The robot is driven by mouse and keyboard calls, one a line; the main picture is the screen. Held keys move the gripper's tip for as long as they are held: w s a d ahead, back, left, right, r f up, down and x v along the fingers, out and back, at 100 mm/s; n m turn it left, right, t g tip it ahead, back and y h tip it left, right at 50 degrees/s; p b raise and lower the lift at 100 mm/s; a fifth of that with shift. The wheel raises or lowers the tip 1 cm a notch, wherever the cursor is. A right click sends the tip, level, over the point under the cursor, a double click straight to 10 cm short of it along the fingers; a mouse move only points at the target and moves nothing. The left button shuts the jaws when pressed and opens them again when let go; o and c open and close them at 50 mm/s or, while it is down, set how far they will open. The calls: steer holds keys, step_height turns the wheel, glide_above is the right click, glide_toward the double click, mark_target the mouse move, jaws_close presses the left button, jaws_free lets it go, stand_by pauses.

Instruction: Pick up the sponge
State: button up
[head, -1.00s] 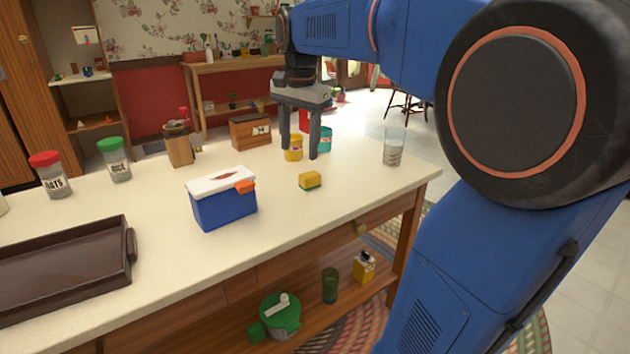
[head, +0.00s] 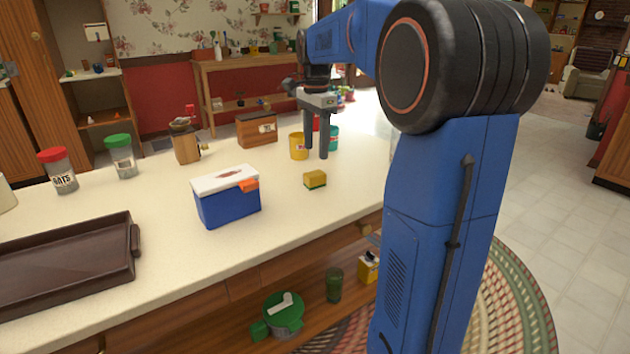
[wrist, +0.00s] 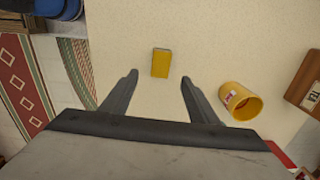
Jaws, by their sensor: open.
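The sponge (head: 315,180) is a small yellow block with a green underside, lying on the cream counter in the head view. In the wrist view the sponge (wrist: 161,63) lies ahead of the fingertips, about midway between them sideways. My gripper (head: 316,155) points down above the counter, behind the sponge in the head view. In the wrist view my gripper (wrist: 158,76) has its two fingers wide apart with nothing between them. It is not touching the sponge.
A yellow cup (head: 298,146) stands close to my gripper; it shows in the wrist view (wrist: 241,102) too. A blue cooler with a white lid (head: 228,203) stands left of the sponge. A dark tray (head: 70,262) lies at the left. The counter around the sponge is bare.

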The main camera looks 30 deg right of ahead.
mark_target(315, 174)
step_height(315, 174, down, 10)
steer(key=shift+a+r, duration=0.1)
steer(key=shift+a, duration=0.05)
stand_by(0.5)
steer(key=shift+c, duration=0.3)
steer(key=c, duration=1.1)
